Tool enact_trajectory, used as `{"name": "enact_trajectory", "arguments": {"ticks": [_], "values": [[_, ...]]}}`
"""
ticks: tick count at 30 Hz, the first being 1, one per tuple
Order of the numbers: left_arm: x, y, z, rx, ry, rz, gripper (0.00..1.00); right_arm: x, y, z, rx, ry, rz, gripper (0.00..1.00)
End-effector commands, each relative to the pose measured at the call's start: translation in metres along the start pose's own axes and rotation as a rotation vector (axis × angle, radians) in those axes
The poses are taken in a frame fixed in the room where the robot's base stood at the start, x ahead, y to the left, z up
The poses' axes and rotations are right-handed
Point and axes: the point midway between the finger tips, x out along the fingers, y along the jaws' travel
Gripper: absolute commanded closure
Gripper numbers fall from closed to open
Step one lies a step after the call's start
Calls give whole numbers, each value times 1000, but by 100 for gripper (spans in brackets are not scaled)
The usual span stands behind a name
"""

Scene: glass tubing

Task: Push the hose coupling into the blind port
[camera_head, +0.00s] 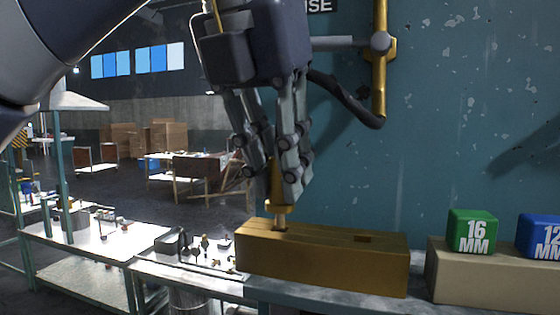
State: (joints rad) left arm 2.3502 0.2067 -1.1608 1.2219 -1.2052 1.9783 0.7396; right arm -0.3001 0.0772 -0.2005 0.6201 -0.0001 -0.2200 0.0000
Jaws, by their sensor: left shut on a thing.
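My left gripper (275,180) comes down from the top and is shut on the brass-coloured hose coupling (278,207), whose upper part is mostly hidden by the fingers. The coupling is upright, and its narrow lower stem meets the top of a brass-coloured block (322,268) near the block's left end. I cannot tell how deep the stem sits there. A dark rectangular opening (366,239) shows in the block's top farther right. I cannot tell which opening is the blind port. My right gripper is out of view.
A green 16 MM cube (472,232) and a blue 12 cube (540,237) sit on a beige block (490,277) to the right. A brass pipe (380,65) with a dark hose (347,97) stands by the teal wall behind. Small items lie on the bench at left.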

Motion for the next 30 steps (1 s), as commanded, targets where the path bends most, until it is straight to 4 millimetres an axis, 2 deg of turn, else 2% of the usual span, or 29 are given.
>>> {"name": "enact_trajectory", "arguments": {"ticks": [24, 25, 27, 28, 30], "values": [[20, 0, -8, 0, -1, 0, 100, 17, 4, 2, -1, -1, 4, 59], [19, 0, -8, -1, -1, 0, 79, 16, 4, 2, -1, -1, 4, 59], [19, 0, -8, -1, -1, 0, 64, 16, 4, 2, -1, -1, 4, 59], [19, 0, -8, -1, -1, 0, 58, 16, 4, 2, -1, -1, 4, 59], [19, 0, -8, -1, -1, 0, 58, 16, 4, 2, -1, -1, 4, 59]]}}
